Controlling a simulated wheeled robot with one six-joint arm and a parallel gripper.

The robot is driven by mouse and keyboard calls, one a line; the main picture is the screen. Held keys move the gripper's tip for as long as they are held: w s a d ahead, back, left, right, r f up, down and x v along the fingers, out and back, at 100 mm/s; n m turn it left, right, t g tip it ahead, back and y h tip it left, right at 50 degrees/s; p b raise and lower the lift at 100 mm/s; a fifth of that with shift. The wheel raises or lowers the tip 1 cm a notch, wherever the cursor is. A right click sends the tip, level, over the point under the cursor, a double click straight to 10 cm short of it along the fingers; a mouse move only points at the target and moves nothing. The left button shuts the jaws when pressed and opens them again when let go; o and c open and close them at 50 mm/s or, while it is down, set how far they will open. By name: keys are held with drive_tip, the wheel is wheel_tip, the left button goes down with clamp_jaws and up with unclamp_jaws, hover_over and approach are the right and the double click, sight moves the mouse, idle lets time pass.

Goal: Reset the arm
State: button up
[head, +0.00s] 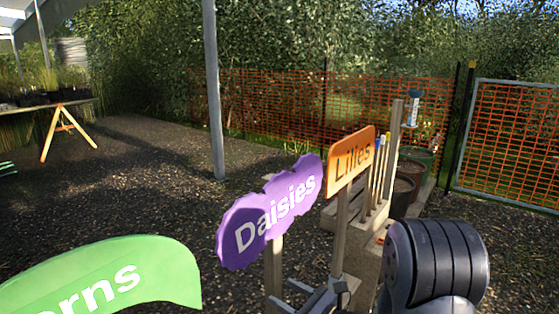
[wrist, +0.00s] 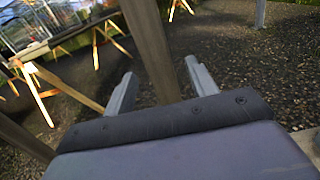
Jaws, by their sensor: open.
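My gripper (wrist: 159,68) is open in the wrist view, its two grey fingers apart. A wooden post (wrist: 150,40) stands beyond and between the fingers in that picture; I cannot tell whether it touches them. In the head view, grey parts of my gripper (head: 322,297) show low beside the posts of the purple "Daisies" sign (head: 270,210) and the orange "Lilies" sign (head: 350,162). My dark arm (head: 437,262) is at the lower right. I see nothing held.
A green sign (head: 110,270) ending in "rns" is close at the lower left. Pots (head: 404,190) and upright tubes stand behind the Lilies sign. A metal pole (head: 213,90), orange fence (head: 270,105) and plant table (head: 50,104) are farther back. Open gravel lies at left.

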sight(278, 266)
drive_tip(key=p+v, duration=0.1)
drive_tip(key=v, duration=0.7)
drive_tip(key=b+x, duration=0.1)
drive_tip(key=x, duration=0.9)
drive_tip(key=shift+a+b, duration=0.15)
drive_tip(key=shift+b, duration=0.25)
wheel_tip(278, 266, up, 5)
drive_tip(key=p, duration=0.4)
drive_tip(key=shift+w+a+p, duration=0.1)
drive_tip(key=shift+w+p, duration=0.1)
drive_tip(key=shift+p, duration=0.1)
wheel_tip(278, 266, up, 3)
drive_tip(key=p, duration=0.3)
drive_tip(key=shift+f, duration=0.1)
